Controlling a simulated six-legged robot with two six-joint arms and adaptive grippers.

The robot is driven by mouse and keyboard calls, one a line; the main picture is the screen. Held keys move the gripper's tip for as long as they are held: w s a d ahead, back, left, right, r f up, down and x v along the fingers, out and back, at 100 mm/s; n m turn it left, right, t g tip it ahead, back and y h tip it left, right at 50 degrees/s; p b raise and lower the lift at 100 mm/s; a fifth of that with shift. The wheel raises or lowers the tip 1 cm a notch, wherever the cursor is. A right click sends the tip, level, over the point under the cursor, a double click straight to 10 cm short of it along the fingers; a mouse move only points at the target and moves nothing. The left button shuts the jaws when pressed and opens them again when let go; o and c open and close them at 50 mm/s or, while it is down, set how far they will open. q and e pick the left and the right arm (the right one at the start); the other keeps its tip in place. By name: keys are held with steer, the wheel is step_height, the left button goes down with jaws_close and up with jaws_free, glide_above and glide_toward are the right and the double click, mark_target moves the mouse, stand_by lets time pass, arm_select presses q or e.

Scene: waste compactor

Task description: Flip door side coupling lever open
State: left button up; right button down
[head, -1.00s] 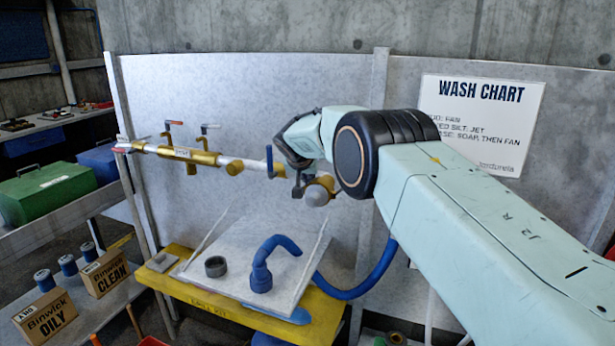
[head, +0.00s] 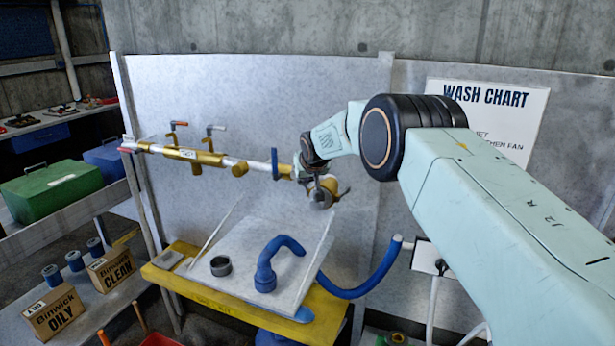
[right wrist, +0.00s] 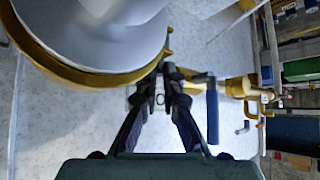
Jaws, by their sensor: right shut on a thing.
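The pipe along the wash panel ends at the right in a brass coupling (head: 322,198) with a grey round end. A small lever (head: 343,193) sticks out from its right side. My right gripper (head: 312,168) is at the top left of the coupling, its fingers partly hidden by the wrist. In the right wrist view the gripper (right wrist: 162,92) is shut on a small grey lever (right wrist: 160,99) beside the coupling's large brass-rimmed round mouth (right wrist: 100,40). How far this lever is turned is hard to tell. My left gripper is not in view.
A blue valve handle (head: 275,163) stands close left of the gripper; it also shows in the wrist view (right wrist: 212,112). Below are a sloped grey board (head: 240,290) with a blue bent hose piece (head: 266,275), and a yellow bench (head: 190,285). A blue hose (head: 375,275) curves at right.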

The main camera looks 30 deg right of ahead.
steer(key=shift+s+a+n+g+y+b, duration=0.1)
steer(key=shift+a+n+y+b, duration=0.4)
steer(key=shift+n+y+b, duration=0.6)
steer(key=shift+w+a+n+g+y+b, duration=0.1)
steer(key=shift+a+n+y+b, duration=0.35)
steer(key=shift+n+y+b, duration=0.6)
steer(key=shift+s+a+n+g+y+b, duration=0.1)
steer(key=shift+a+n+y+b, duration=0.55)
steer(key=shift+n+b, duration=0.75)
steer(key=shift+s+f+n, duration=0.1)
steer(key=shift+n, duration=0.35)
steer(key=c, duration=1.8)
jaws_free()
steer(key=shift+d+r, duration=0.1)
steer(key=shift+r, duration=0.15)
